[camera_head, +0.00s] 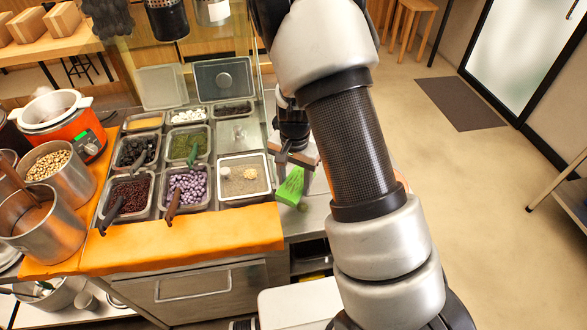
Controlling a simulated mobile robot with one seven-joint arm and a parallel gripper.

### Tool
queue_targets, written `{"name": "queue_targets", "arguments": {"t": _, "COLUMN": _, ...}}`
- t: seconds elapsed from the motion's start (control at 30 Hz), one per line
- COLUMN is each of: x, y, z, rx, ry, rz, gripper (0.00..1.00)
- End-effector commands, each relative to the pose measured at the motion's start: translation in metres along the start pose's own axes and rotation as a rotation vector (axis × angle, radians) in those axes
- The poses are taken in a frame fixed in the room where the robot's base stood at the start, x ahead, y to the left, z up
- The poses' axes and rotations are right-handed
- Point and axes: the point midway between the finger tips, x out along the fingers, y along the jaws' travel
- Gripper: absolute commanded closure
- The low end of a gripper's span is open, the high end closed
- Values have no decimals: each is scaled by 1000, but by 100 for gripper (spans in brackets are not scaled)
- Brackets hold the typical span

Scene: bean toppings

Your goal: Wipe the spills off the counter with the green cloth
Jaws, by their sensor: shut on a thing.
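The green cloth (290,187) hangs tilted at the right end of the counter, just right of the topping pans. My gripper (292,163) is above it and shut on it; my arm hides part of the gripper and the counter behind. A small dull green patch (303,207) shows on the grey counter (308,222) just below the cloth; I cannot tell whether it is a spill. I cannot tell whether the cloth touches the surface. No other spill is clear on the visible counter.
Several steel pans hold toppings, including purple beans (187,187) and red beans (128,197). A pan with pale contents (243,178) lies left of the cloth. An orange mat (185,245) covers the front edge. Pots and an orange cooker (75,133) stand left.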

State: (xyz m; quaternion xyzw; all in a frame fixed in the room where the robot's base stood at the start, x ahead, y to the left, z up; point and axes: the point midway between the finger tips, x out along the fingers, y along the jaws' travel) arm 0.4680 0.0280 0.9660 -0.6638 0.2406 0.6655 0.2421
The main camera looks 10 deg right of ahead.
Motion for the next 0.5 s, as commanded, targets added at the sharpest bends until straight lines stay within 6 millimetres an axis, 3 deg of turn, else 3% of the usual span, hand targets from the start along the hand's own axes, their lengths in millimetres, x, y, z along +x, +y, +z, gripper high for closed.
{"name": "queue_targets", "arguments": {"t": 0.27, "x": 7, "y": 5, "z": 3, "rx": 95, "ry": 4, "rz": 3, "gripper": 68}}
{"name": "queue_targets", "arguments": {"t": 0.5, "x": 28, "y": 5, "z": 3, "rx": 91, "ry": 5, "rz": 3, "gripper": 68}}
